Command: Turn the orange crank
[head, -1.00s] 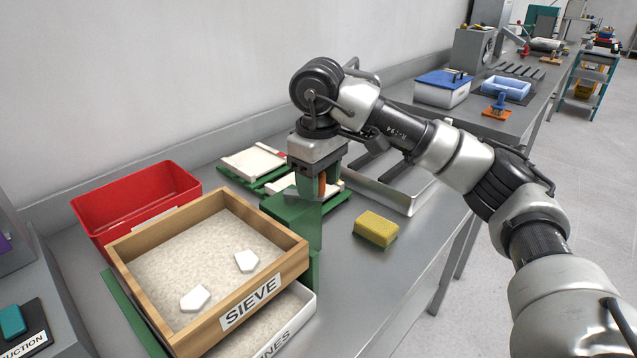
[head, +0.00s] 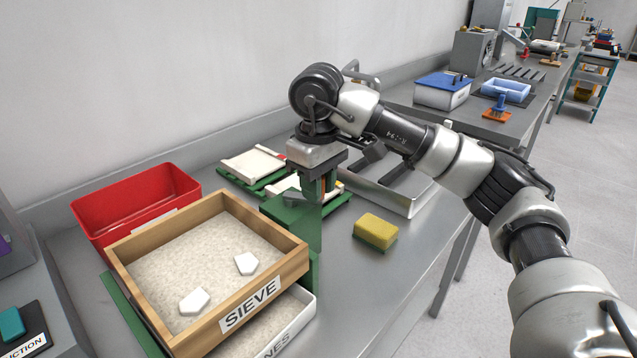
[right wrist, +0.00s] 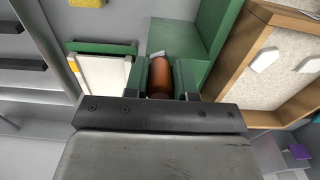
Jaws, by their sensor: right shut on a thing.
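The orange crank handle (right wrist: 159,80) shows in the right wrist view between the two green fingers of my right gripper (right wrist: 160,78). The gripper is shut on it. In the head view my right gripper (head: 318,185) points down beside the green housing (head: 292,222), and only a thin strip of orange (head: 323,184) shows past the finger. The wooden sieve box (head: 290,262), labelled SIEVE, stands left of the green housing with sand and two white pieces in it. A white tray (head: 298,318) lies under the sieve. My left gripper is not in view.
A red bin (head: 95,225) stands behind the sieve. White slabs on green racks (head: 250,165) lie behind my gripper. A yellow sponge (head: 376,228) and a metal tray (head: 405,203) are to the right. The bench front is clear.

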